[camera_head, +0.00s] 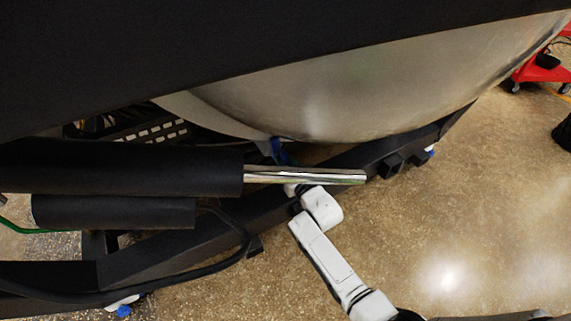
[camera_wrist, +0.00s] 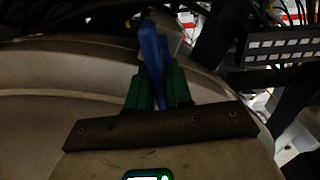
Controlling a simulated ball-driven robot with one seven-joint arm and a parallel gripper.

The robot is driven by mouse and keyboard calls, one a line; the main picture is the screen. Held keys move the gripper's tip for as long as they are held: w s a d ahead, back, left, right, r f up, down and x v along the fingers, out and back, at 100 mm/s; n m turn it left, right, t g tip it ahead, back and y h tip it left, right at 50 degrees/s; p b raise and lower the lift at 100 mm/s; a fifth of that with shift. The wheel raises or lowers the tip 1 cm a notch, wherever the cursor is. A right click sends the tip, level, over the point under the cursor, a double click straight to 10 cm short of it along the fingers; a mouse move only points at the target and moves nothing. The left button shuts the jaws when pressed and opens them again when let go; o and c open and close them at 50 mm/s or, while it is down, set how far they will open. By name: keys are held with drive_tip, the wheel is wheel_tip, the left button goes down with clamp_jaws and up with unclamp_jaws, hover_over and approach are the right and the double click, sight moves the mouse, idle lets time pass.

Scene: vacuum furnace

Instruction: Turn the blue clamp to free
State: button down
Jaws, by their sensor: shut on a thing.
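The blue clamp (camera_wrist: 152,48) stands up between the two green fingers of my gripper (camera_wrist: 159,78) in the wrist view. My gripper is shut on it, and the clamp's upper part sticks out beyond the fingertips. In the head view, a small part of the blue clamp (camera_head: 279,151) shows beneath the curved metal shell, just above a shiny rod. My white arm reaches up to that spot from below. The rod and the arm's own wrist hide my gripper there.
The large curved metal shell (camera_head: 350,100) hangs above the clamp. The shiny rod (camera_head: 305,175) with its black cylinder (camera_head: 120,167) crosses close in front. A black frame beam (camera_head: 190,245) runs beneath. Open floor (camera_head: 480,220) lies to the right. A slotted panel (camera_wrist: 285,43) and cables stand behind.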

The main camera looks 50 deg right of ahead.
drive_tip(key=n+b, duration=0.1)
drive_tip(key=n, duration=0.1)
drive_tip(key=n+b, duration=0.1)
drive_tip(key=n, duration=0.3)
drive_tip(key=shift+a+f+b, duration=0.2)
drive_tip(key=shift+f+b, duration=0.05)
drive_tip(key=shift+b, duration=0.15)
drive_tip(key=n+b, duration=0.2)
drive_tip(key=n, duration=0.4)
drive_tip(key=shift+a, duration=0.1)
drive_tip(key=c, duration=1.1)
unclamp_jaws()
drive_tip(key=p+v, duration=0.2)
drive_tip(key=v, duration=0.8)
drive_tip(key=shift+s+a, duration=0.1)
drive_tip(key=shift+s, duration=0.25)
